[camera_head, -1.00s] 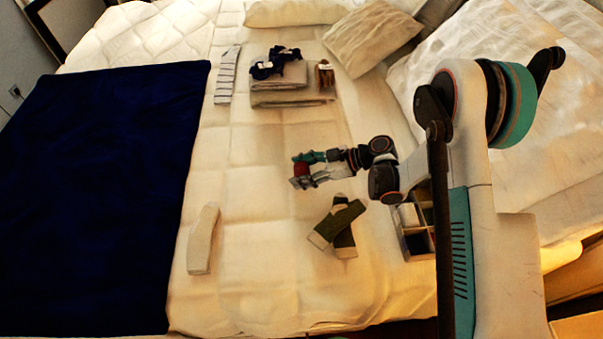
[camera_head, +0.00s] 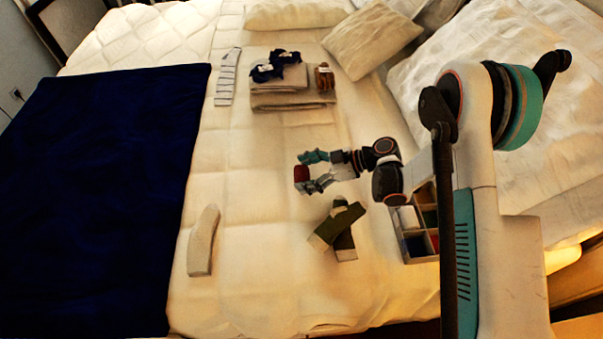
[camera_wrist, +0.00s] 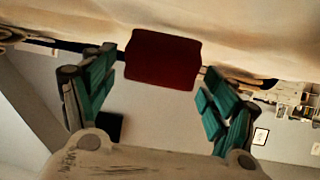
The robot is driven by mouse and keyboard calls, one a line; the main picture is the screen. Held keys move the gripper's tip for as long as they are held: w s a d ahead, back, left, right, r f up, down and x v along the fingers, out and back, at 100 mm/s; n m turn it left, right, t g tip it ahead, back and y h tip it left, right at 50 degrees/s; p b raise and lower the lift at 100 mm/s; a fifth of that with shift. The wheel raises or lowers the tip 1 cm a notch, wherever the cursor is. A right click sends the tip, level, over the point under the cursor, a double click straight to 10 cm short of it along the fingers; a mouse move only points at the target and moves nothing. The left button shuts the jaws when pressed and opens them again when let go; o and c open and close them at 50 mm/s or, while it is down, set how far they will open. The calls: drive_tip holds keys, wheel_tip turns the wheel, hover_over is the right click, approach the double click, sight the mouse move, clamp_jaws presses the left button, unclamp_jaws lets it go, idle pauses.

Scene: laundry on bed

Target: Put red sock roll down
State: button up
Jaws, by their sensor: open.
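The red sock roll (camera_head: 301,173) stands on the light bedspread in the middle of the bed, at the tips of my gripper (camera_head: 306,173). In the wrist view the dark red roll (camera_wrist: 162,60) is just beyond and between the fingertips (camera_wrist: 160,68). The teal fingers are spread wide, with a visible gap on each side of the roll. My gripper is open and holds nothing. The roll's contact with the bed is hard to make out.
Crossed green socks (camera_head: 335,235) lie just in front of my gripper. A divided box (camera_head: 433,251) is to the right, beneath my arm. Folded towels (camera_head: 290,99) with dark socks (camera_head: 277,65) lie behind. A pale sock (camera_head: 202,241) and navy blanket (camera_head: 95,190) are left.

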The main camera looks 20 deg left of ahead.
drive_tip(key=p+v, duration=0.3)
drive_tip(key=v, duration=0.7)
drive_tip(key=shift+w+d+r, duration=0.1)
drive_tip(key=shift+d+r, duration=0.1)
drive_tip(key=shift+d, duration=0.15)
drive_tip(key=shift+w+r, duration=0.1)
drive_tip(key=shift+r, duration=0.15)
drive_tip(key=s+d+r+m+t+h, duration=0.1)
drive_tip(key=d+r+m+t+h, duration=0.2)
drive_tip(key=d+r+m, duration=0.6)
drive_tip(key=d+r+m+t+h, duration=0.25)
drive_tip(key=d+r, duration=0.25)
drive_tip(key=r, duration=0.7)
drive_tip(key=s+d+r+m+t+h, duration=0.3)
drive_tip(key=s+d+m, duration=0.2)
drive_tip(key=s+d, duration=0.4)
drive_tip(key=s+d+r+m+t+h, duration=0.3)
drive_tip(key=s+d+r+m, duration=0.1)
drive_tip(key=s+d, duration=0.5)
drive_tip(key=shift+d+m+h, duration=0.35)
drive_tip(key=shift+d+m, duration=0.3)
drive_tip(key=shift+d, duration=0.15)
drive_tip(key=shift+s, duration=0.1)
